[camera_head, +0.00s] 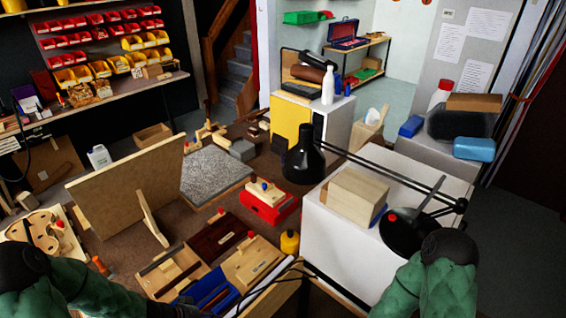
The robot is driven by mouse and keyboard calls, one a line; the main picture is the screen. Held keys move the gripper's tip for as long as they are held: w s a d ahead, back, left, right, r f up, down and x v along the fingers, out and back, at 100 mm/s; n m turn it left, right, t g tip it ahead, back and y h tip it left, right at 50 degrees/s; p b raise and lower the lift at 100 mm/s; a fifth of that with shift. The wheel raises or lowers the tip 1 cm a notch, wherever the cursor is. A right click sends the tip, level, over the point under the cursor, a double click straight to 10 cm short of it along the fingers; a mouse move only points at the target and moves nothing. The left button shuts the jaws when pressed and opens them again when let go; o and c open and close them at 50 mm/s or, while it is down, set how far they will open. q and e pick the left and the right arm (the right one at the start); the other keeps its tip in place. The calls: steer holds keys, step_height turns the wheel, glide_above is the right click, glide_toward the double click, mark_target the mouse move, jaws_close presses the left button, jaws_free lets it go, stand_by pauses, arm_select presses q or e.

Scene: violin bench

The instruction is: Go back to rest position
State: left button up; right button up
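Parts of my two arms, in green padded covers with black rounded joints, show at the bottom left and bottom right corners. The workbench (118,243) spreads in front of me between the arms.
A black desk lamp (303,162) reaches over the bench from a white cabinet (330,240), which also bears a wooden block (352,196). A leaning board (125,190), a grey stone slab (213,172), a red box (268,205) and wooden trays (250,262) crowd the bench.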

arm_select(q)
steer(key=s+d+f+n+g+y+b, duration=0.1)
steer(key=s+d+f+n+g, duration=0.2)
steer(key=s+d+f+n, duration=0.4)
steer(key=s+d+f, duration=0.2)
steer(key=d+f, duration=0.3)
steer(key=d, duration=0.1)
steer(key=shift+s+d+f+y, duration=0.2)
steer(key=shift+s+f+y, duration=0.1)
steer(key=shift+y, duration=0.1)
